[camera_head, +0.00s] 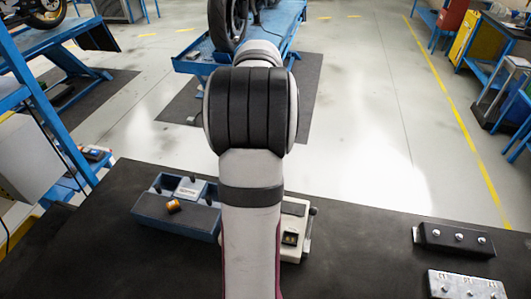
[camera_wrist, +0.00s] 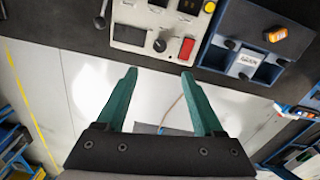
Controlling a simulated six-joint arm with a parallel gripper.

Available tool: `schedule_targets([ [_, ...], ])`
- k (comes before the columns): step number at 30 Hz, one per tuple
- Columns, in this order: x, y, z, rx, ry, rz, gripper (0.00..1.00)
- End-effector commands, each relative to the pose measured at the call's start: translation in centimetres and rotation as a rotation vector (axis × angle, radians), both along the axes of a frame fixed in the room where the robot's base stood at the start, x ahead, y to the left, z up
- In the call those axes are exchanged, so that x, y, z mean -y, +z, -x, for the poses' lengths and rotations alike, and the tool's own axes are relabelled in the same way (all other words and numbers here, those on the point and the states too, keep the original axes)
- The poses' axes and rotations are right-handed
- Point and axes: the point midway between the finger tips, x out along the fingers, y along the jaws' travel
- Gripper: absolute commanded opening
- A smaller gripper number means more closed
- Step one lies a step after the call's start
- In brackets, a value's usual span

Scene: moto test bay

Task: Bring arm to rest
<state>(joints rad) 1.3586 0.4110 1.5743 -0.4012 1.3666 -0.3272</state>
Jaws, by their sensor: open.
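My arm (camera_head: 251,200) rises up the middle of the head view, and it hides my gripper there. In the wrist view my gripper (camera_wrist: 158,73) shows two green fingers spread apart with nothing between them. The fingertips are near the edge of the dark bench top (camera_wrist: 80,22), with pale floor seen between the fingers. The tips appear just short of a pale control box (camera_wrist: 130,35) with a red switch. In the head view this box (camera_head: 296,208) is partly hidden behind my arm.
A blue tray (camera_head: 150,207) with a small orange-brown item (camera_head: 173,206) stands left of my arm. A black block with silver knobs (camera_head: 455,238) and a metal block (camera_head: 465,284) lie at right. A blue motorcycle lift (camera_head: 195,62) stands beyond the bench. The bench between is clear.

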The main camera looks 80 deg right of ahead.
Motion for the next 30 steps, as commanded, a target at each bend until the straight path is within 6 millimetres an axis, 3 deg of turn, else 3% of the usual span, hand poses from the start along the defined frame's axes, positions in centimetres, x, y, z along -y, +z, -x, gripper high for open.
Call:
schedule_targets([
  [13, -0.1, 0.2, -0.1, 0.0, 0.003, 0.0, 0.69],
  [16, -2.2, 0.9, -2.9, 0.009, 0.055, -0.001, 0.69],
  [17, -3.6, 1.3, -4.4, 0.015, 0.086, -0.003, 0.69],
  [19, -8.7, 2.5, -8.6, 0.03, 0.189, -0.011, 0.69],
  [21, -15.5, 3.4, -12.0, 0.046, 0.312, -0.027, 0.69],
  [23, -21.7, 3.8, -13.5, 0.059, 0.42, -0.046, 0.69],
  [24, -25.9, 3.9, -13.8, 0.066, 0.495, -0.059, 0.69],
  [27, -35.1, 3.3, -11.8, 0.075, 0.674, -0.097, 0.69],
  [30, -40.8, 2.1, -8.1, 0.074, 0.816, -0.133, 0.69],
])
